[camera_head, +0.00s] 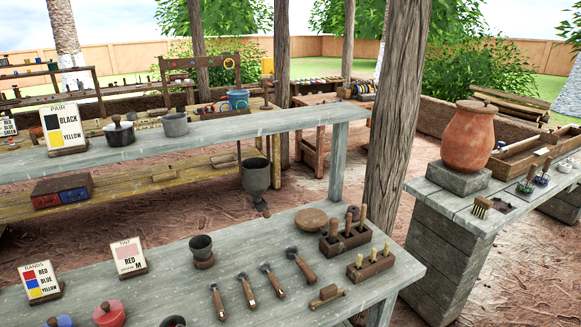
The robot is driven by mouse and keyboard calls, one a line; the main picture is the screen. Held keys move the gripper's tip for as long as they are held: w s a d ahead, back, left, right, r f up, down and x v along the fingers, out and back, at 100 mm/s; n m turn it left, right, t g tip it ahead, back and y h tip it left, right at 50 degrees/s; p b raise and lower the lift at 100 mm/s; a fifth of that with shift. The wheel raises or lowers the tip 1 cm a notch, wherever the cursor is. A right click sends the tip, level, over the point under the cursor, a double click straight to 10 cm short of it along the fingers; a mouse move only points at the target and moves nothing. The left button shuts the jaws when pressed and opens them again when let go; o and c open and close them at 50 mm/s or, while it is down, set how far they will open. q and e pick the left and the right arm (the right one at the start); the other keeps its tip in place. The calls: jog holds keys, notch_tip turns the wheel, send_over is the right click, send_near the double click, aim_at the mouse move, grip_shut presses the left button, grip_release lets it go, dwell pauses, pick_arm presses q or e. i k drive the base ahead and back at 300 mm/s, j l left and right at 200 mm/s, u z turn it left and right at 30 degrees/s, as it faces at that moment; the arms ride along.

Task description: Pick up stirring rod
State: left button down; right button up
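I cannot tell for sure which thing is the stirring rod. A wooden block holder (346,243) on the near grey table holds a few upright brown wooden handles (348,223). A smaller wooden block (371,268) in front of it holds a few pale-tipped handles (373,256). Several dark-handled tools (271,280) lie in a row to the left of the blocks, apart from each other. Neither of my grippers shows in the head view.
The near grey table (190,272) also bears a dark cup (202,251), lidded pots (109,314) and sign cards (129,258). A wooden post (391,150) rises behind its right end. A stone bench (440,190) with a clay jar (468,138) stands at right.

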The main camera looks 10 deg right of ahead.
aim_at(364, 208)
jog(key=i+l+z, duration=0.2)
jog(key=l, duration=0.15)
jog(key=l+z, duration=0.15)
jog(key=l, duration=0.2)
jog(key=i+l+z, duration=0.2)
jog(key=l+u, duration=0.1)
jog(key=u, duration=1.65)
jog(key=z, duration=1.75)
jog(key=i+l, duration=0.15)
jog(key=l, duration=0.2)
jog(key=i+l, duration=0.15)
jog(key=l, duration=0.2)
jog(key=i+l+u, duration=0.2)
jog(key=l+u, duration=0.15)
jog(key=i+l+u, duration=0.1)
jog(key=l+u, duration=0.65)
jog(key=i+l, duration=0.05)
jog(key=l, duration=0.05)
